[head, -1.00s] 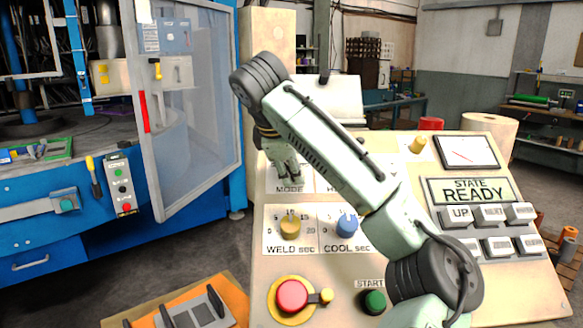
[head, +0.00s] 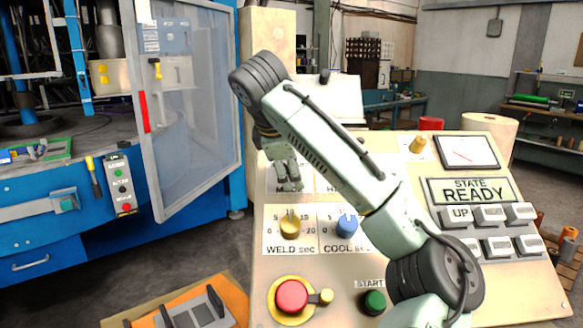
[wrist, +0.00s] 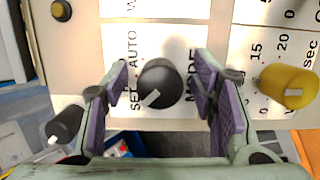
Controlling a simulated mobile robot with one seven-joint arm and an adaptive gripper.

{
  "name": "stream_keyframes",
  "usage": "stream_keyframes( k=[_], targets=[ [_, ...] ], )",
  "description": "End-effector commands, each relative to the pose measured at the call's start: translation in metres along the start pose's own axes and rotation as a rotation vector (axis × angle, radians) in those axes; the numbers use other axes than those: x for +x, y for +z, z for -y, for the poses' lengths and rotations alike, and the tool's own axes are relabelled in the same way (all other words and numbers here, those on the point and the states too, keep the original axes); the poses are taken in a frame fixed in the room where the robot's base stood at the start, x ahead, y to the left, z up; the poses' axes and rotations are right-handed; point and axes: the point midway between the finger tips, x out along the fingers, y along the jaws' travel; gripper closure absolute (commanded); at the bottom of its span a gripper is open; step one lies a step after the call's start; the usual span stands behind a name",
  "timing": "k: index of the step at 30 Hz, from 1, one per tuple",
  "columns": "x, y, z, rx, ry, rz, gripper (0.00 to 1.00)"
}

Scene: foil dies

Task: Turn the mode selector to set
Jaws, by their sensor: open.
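The mode selector is a round black knob (wrist: 160,83) with a white pointer mark, on the white MODE plate. In the wrist view its mark points to the lower left. The words SET and AUTO are printed left of it, SET lower and AUTO higher; other lettering near the left finger is partly hidden. My gripper (wrist: 163,92) is open, with one purple-padded finger on each side of the knob and a gap showing on both sides. In the head view my gripper (head: 290,183) is over the MODE plate and hides the knob.
The yellow WELD knob (head: 290,226) and blue COOL knob (head: 347,224) sit just below. A red button (head: 292,296) and green START button (head: 374,302) are lower on the panel. The display (head: 472,190) reads READY. A blue machine with a clear door (head: 190,110) stands left.

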Motion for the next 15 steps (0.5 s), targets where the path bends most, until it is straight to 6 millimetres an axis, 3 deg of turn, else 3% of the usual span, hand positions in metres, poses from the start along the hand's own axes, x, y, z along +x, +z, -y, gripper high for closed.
stream_keyframes(
  k=[5, 15],
  targets=[
    [-0.023, 0.001, -0.001, -0.001, 0.005, 0.004, 0.48],
    [-0.093, 0.001, -0.001, 0.001, 0.004, 0.004, 0.48]
  ],
)
